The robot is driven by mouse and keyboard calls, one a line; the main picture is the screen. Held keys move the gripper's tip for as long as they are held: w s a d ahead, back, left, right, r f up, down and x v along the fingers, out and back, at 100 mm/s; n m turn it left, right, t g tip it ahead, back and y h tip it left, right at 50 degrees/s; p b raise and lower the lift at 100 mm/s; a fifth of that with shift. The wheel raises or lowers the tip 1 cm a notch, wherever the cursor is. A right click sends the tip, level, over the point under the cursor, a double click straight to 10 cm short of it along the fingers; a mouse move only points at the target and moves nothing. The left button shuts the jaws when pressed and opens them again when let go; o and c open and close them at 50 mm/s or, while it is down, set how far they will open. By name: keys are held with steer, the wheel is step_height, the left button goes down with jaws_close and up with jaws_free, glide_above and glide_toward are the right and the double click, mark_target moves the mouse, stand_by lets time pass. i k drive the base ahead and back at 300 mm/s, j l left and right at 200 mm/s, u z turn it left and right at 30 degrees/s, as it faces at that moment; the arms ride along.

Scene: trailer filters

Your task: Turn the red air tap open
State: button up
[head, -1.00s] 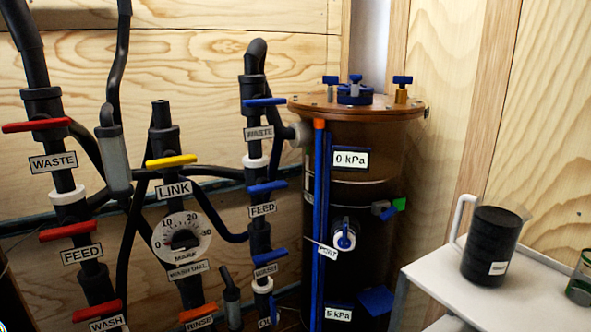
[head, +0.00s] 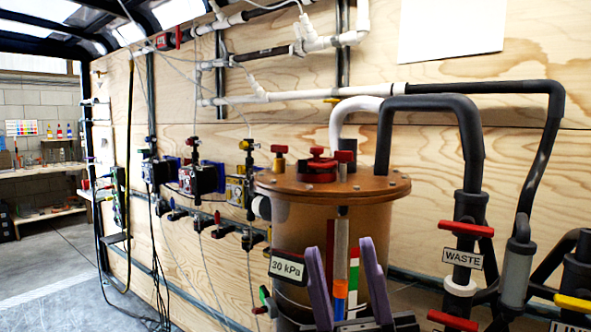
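A brown tank (head: 300,235) with an orange-brown lid (head: 365,190) stands in front of the plywood wall. I cannot read which red tap is the air tap. My gripper (head: 341,247) shows two purple fingers, spread apart and empty, in front of the tank's body and below the lid. The fingers partly cover the tank's coloured strips.
A "30 kPa" sign (head: 287,267) is on the tank's left side. Black pipes with a red WASTE handle (head: 466,228) crowd the right. Small pumps (head: 200,178) and valves line the wall at left. Open floor (head: 45,265) lies far left.

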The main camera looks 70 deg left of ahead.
mark_target(279, 150)
steer(key=u, duration=1.95)
